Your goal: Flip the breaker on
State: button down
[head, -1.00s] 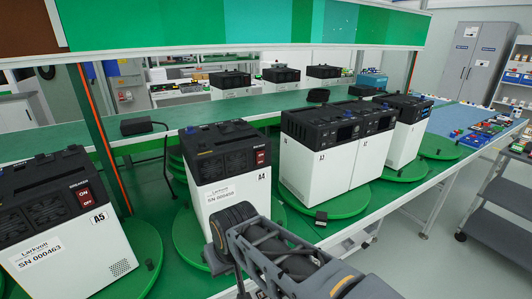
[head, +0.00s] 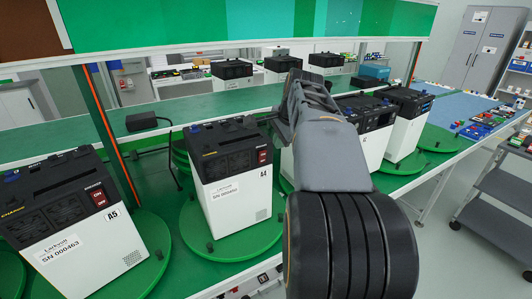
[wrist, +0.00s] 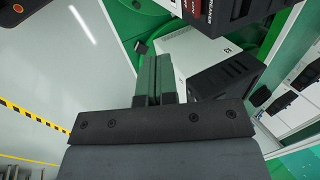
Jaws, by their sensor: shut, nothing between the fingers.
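Black-topped white power units stand on green turntables. Unit A5 (head: 75,215) at the left has a red breaker switch (head: 98,198) marked ON and OFF. Unit A4 (head: 230,185) in the middle has a red breaker switch (head: 263,157), too small to read its position. My gripper (wrist: 157,57) is shut and empty in the wrist view, its two green-grey fingers together. A white unit side (wrist: 205,58) lies just beyond the fingertips, with a black panel lettered BREAKER (wrist: 212,12) at the top edge. In the head view my arm hides the gripper and part of the units to the right.
More units (head: 405,115) stand to the right along the green bench. A black box with a cable (head: 148,121) sits behind A4. An orange-edged post (head: 108,130) rises between A5 and A4. A grey cart (head: 490,190) stands at the right, with bare floor before it.

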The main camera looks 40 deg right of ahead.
aim_at(263, 157)
jog(key=w+d+f+p, duration=0.1)
jog(key=w+f+p, duration=0.1)
jog(key=w+f, duration=0.6)
jog(key=shift+f+p, duration=0.3)
jog(key=shift+p, duration=0.1)
dwell(0.4)
